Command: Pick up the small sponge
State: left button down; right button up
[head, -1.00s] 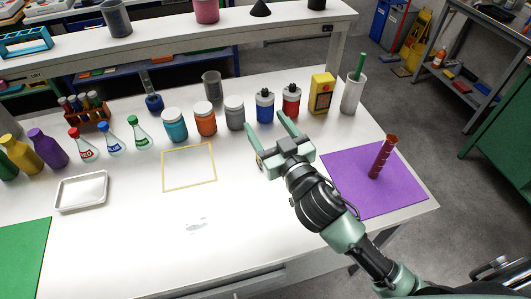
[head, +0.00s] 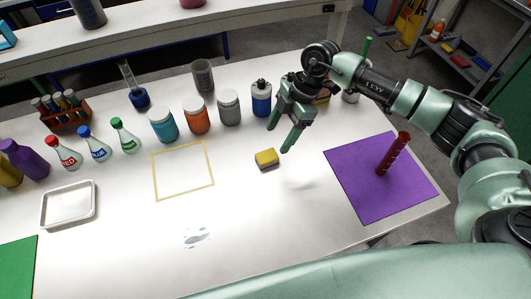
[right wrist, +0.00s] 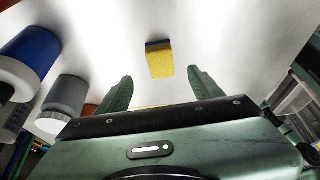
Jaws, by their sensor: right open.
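The small sponge (head: 266,158) is yellow with a dark layer and lies on the white table, right of the yellow-outlined square. It also shows in the right wrist view (right wrist: 159,60), beyond and between the fingertips. My right gripper (head: 279,138) is open and empty, pointing down toward the table just above and right of the sponge in the head view. Its two fingers also show in the right wrist view (right wrist: 160,78), apart from the sponge. My left gripper is not in view.
A row of jars, with a grey-white jar (head: 228,108) and a blue bottle (head: 261,98), stands behind the sponge. A purple mat (head: 365,190) with a dark red cylinder (head: 394,153) lies to the right.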

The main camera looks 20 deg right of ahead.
aim_at(268, 155)
jog(key=p+x, duration=0.2)
jog(key=x, duration=0.4)
jog(key=shift+s+a+f, duration=0.1)
jog(key=shift+a, duration=0.2)
jog(key=shift+a+f, duration=0.15)
jog(key=shift+f, duration=0.35)
jog(key=c, duration=1.4)
